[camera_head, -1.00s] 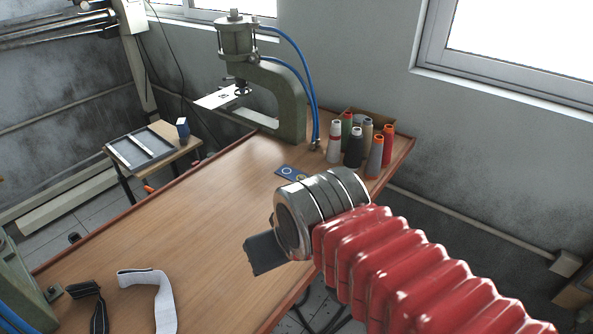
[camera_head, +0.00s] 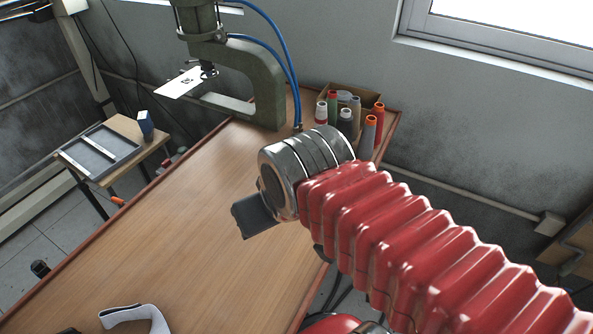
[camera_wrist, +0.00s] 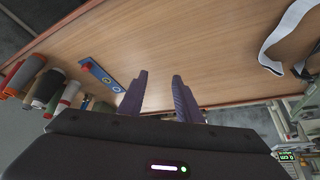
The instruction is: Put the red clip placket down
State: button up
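In the wrist view a blue strip (camera_wrist: 101,75) with ring marks and a red piece at one end lies flat on the table (camera_wrist: 190,50). It looks like the clip placket, though I cannot be sure. My gripper (camera_wrist: 160,74) is over the table's edge side, to the right of the strip and apart from it. Its two purple-grey fingers stand apart, with only bare wood showing between them. In the head view my arm's end hides the strip, and the fingers are not clearly visible.
Several thread spools (camera_head: 347,116) stand by a box at the table's back right corner. The green press (camera_head: 262,85) with a white sheet (camera_head: 186,82) is at the back. A white strap (camera_head: 136,318) lies at the front. The middle of the table is clear.

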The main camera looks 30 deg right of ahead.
jog(key=shift+o, duration=0.6)
jog(key=w+d+r+m+g, duration=0.3)
jog(key=w+d+m, duration=0.3)
jog(key=w+d, duration=0.5)
jog(key=w+d+f+m+g, duration=0.1)
jog(key=w+d+f+m, duration=0.1)
jog(key=d, duration=0.4)
jog(key=w+d+f+m+g, duration=0.1)
jog(key=w+d+m, duration=0.2)
jog(key=d, duration=0.4)
jog(key=shift+w+f+m+g, duration=0.3)
jog(key=shift+w+f+m, duration=0.1)
jog(key=shift+w, duration=0.45)
jog(key=shift+f, duration=4.25)
jog(key=shift+s+a+f, duration=0.1)
jog(key=shift+s+f, duration=0.05)
jog(key=shift+f, duration=2.5)
